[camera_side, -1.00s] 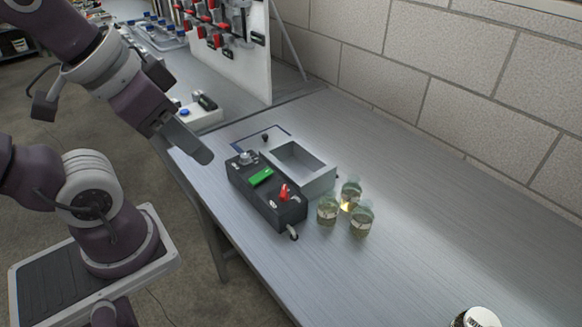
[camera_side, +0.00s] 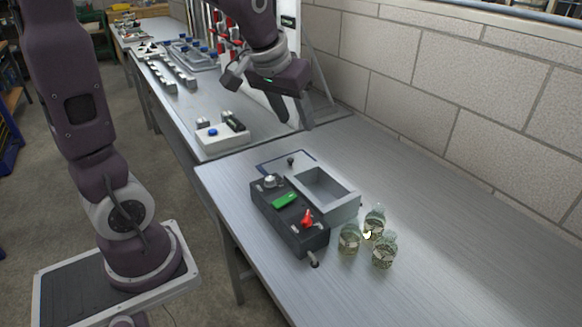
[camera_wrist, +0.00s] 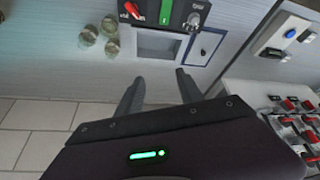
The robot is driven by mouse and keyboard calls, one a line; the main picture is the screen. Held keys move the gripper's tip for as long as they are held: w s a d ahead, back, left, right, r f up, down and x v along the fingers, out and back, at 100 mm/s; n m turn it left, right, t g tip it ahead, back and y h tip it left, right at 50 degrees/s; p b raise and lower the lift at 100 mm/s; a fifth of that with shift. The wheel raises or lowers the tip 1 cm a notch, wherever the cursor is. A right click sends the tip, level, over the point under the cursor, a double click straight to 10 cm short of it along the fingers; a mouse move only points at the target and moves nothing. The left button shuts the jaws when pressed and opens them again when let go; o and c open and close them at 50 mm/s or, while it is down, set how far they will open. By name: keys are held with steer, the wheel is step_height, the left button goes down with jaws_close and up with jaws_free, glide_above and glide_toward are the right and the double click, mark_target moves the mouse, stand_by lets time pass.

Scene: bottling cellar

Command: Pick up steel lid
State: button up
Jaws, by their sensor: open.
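The steel lid (camera_side: 286,162) looks like a flat grey plate with a dark blue edge and a small black knob. It lies on the bench behind the open grey bin. It also shows in the wrist view as a blue-edged plate (camera_wrist: 205,46), right of the bin. My gripper (camera_side: 293,110) is in the air above and beyond the lid in the side view. In the wrist view my gripper (camera_wrist: 160,88) has its two fingers apart with nothing between them. The lid is apart from the fingers.
A black control box (camera_side: 287,214) with a green display and red switch stands beside the grey bin (camera_side: 345,208). Three glass jars (camera_side: 349,240) stand close to its right. A white box with a blue button (camera_side: 222,138) is at the left. The right of the bench is clear.

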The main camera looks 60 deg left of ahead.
steer(key=w+a+f+n+g+y, duration=0.1)
steer(key=w+a+f+n, duration=0.2)
steer(key=w+a+f, duration=0.7)
steer(key=n, duration=0.2)
glide_toward(290, 159)
steer(key=f, duration=0.1)
steer(key=shift+g+y, duration=0.3)
steer(key=shift+g, duration=0.1)
steer(key=x, duration=0.5)
steer(key=w+x, duration=0.1)
steer(key=x, duration=0.1)
steer(key=shift+d+f, duration=0.1)
steer(key=shift+f, duration=0.15)
jaws_close()
